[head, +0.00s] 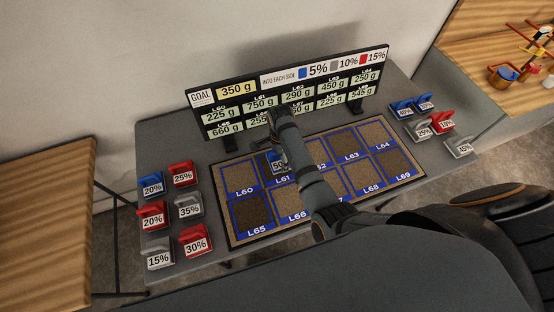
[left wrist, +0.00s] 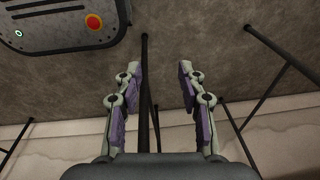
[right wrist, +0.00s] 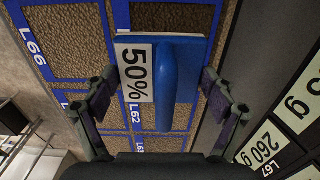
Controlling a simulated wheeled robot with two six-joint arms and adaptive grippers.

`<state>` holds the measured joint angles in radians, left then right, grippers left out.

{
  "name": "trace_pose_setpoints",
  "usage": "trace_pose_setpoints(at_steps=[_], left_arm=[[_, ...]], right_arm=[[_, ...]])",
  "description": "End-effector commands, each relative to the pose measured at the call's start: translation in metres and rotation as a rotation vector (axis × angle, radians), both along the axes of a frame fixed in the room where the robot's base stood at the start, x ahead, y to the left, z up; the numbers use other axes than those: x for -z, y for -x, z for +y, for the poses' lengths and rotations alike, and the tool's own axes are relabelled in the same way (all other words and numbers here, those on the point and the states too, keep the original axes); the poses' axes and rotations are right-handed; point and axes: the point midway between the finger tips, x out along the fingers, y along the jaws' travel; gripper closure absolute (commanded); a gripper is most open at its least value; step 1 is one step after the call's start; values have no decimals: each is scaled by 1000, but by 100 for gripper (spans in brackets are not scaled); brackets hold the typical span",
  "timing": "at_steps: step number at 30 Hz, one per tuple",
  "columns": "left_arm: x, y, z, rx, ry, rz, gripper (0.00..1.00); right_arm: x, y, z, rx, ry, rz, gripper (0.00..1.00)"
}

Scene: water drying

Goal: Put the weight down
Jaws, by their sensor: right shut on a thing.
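My right gripper (head: 278,152) is over the board of labelled squares (head: 232,239), near square L61 (head: 283,179). It is shut on the blue 50% weight (head: 274,166), mostly hidden behind my arm in the head view. In the right wrist view the blue weight (right wrist: 177,85) sits between the fingers (right wrist: 162,105), its 50% label facing the camera. I cannot tell whether the weight touches the board. My left gripper (left wrist: 158,75) is open and empty in the left wrist view, with floor beyond it.
A display (head: 289,76) with a 350 g goal stands behind the board. Several blue, red and grey weights stand on the grey table (head: 207,238) at left, such as the red 30% (head: 195,243). More stand at right, such as the grey 45% (head: 460,147).

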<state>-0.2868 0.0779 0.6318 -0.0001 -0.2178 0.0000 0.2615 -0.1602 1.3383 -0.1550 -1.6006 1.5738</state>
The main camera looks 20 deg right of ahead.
Motion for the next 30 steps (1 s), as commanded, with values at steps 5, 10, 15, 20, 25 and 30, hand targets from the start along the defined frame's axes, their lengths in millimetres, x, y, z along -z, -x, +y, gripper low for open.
trace_pose_setpoints(at_steps=[5, 10, 15, 20, 25, 30], left_arm=[[2, 11, 1, 0, -1, 17, 60], [5, 21, 1, -1, -2, 32, 60], [6, 22, 2, -1, -3, 33, 60], [6, 20, 3, -1, -3, 31, 60], [7, 18, 3, 0, -3, 28, 60], [7, 18, 2, 0, -3, 28, 60]], right_arm=[[8, -7, 3, 0, 0, -1, 57], [20, -15, 6, -1, 0, 0, 57], [46, -13, 6, 0, -1, 1, 57], [48, -13, 6, 1, -1, -1, 57], [50, -13, 6, 0, -1, -1, 57], [50, -13, 6, 0, -1, 0, 0]])
